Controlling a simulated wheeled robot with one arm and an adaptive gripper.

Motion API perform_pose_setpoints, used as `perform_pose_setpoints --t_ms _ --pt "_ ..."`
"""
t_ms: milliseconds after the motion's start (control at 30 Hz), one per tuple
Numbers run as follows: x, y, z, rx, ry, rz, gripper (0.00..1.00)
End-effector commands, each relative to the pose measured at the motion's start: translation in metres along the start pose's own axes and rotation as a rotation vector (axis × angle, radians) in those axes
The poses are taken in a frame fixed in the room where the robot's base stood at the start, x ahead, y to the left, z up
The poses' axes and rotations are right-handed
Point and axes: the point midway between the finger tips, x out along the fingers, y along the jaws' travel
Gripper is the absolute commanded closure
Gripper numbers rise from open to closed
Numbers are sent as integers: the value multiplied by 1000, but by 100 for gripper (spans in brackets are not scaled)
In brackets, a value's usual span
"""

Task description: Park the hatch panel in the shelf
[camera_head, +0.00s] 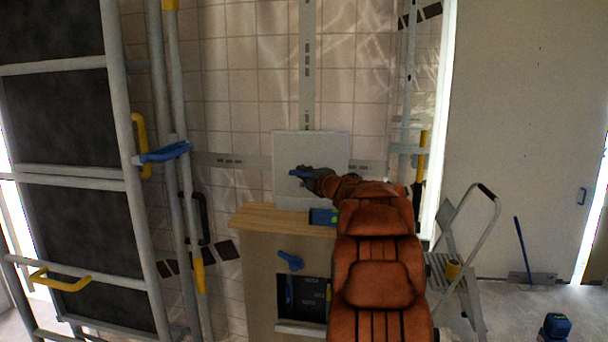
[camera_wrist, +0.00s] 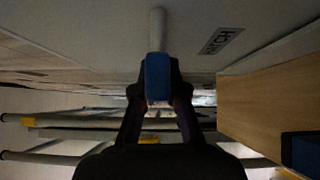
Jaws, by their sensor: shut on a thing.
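The hatch panel (camera_head: 311,146) is a pale grey square plate, standing upright above and behind the wood-topped cabinet (camera_head: 258,216) in the head view. My gripper (camera_head: 306,176) is shut on the panel's blue handle, in front of its face. In the wrist view, the panel (camera_wrist: 85,40) fills the top, with a label ending in "TCH", and the blue grip (camera_wrist: 157,78) sits between the fingers of my gripper (camera_wrist: 157,100). The cabinet has a dark open compartment (camera_head: 300,300) in its front. Whether this is the shelf I cannot tell. My arm hides the cabinet's right side.
A blue-green box (camera_head: 323,216) lies on the wooden top, close below the panel. A blue lever (camera_head: 290,261) is on the cabinet front. Metal framing with yellow handles (camera_head: 62,280) stands at left.

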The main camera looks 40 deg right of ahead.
Motion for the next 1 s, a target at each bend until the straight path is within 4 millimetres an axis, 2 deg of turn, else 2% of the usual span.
perform_pose_setpoints --t_ms 233,267,533,867,1000 --pt "0 2 0 -1 0 4 100" --pt "0 2 0 -1 0 4 88" --pt "0 1 0 -1 0 2 60" --pt "-1 0 0 0 0 -1 59" --pt "-10 0 0 1 -2 -2 59"
